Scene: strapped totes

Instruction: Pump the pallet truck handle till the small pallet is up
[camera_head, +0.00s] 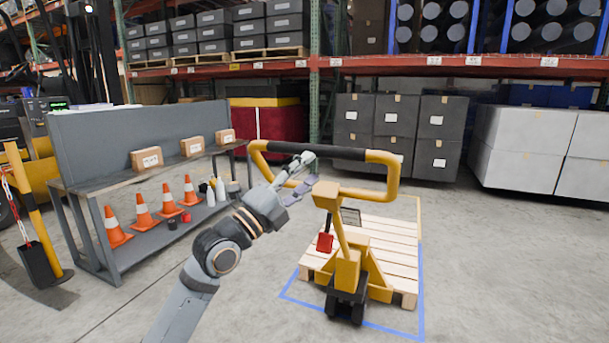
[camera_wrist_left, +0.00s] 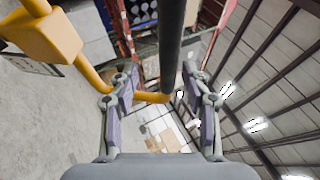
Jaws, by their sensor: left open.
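The yellow pallet truck (camera_head: 347,262) stands in the middle, with its looped handle (camera_head: 383,157) raised toward me. The handle's top bar has a black grip (camera_head: 310,151). The small wooden pallet (camera_head: 385,243) lies behind the truck, inside a blue and yellow floor outline; I cannot tell whether it is off the floor. My left gripper (camera_head: 302,178) is open just below the black grip in the head view. In the left wrist view, the black grip (camera_wrist_left: 172,45) runs between the spread fingers of the left gripper (camera_wrist_left: 163,85), with no clear contact. My right gripper is out of view.
A grey workbench (camera_head: 120,177) with small cartons on top stands to the left, with orange cones (camera_head: 142,210) on its lower shelf. Dark boxes (camera_head: 395,130) and pale crates (camera_head: 525,150) stand behind. The floor at right is clear.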

